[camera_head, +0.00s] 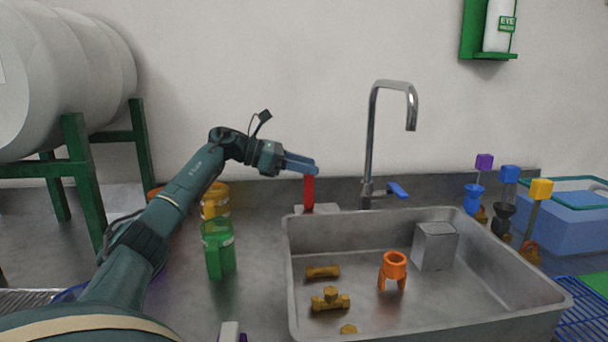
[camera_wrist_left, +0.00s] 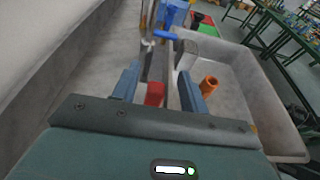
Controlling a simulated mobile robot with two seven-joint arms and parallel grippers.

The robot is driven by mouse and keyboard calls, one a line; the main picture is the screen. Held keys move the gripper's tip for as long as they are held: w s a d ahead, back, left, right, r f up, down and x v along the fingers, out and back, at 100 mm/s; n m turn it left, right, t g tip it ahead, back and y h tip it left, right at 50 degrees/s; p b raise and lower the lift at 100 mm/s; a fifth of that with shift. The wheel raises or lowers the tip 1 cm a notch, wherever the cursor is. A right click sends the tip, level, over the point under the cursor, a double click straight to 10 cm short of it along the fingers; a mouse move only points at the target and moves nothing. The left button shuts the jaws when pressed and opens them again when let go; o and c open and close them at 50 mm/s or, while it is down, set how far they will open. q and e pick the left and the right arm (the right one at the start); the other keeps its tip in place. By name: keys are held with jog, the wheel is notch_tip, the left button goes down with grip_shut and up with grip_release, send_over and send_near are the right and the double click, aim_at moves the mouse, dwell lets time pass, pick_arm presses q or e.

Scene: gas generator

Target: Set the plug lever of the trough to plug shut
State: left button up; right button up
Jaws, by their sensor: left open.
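The grey trough (camera_head: 420,220) stands at the right of the counter. A red upright lever (camera_head: 308,192) rises from a pale base (camera_head: 317,209) behind the trough's back left corner. My left gripper (camera_head: 316,168) reaches in from the left, its blue fingers at the height of the lever's top. In the left wrist view the gripper (camera_wrist_left: 160,88) is open, and the red lever (camera_wrist_left: 154,94) shows between its two fingers. I cannot tell whether either finger touches it. The trough (camera_wrist_left: 240,85) lies to the right there. My right gripper is not in view.
A chrome tap (camera_head: 370,140) with a blue handle (camera_head: 398,190) stands right of the lever. Inside the trough are an orange piece (camera_head: 394,268), a grey block (camera_head: 434,246) and brass fittings (camera_head: 331,299). Green (camera_head: 218,250) and yellow (camera_head: 215,200) containers stand left.

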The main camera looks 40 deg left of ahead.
pick_arm(q)
jog(key=shift+r+p, duration=0.8)
jog(key=shift+r, duration=2.55)
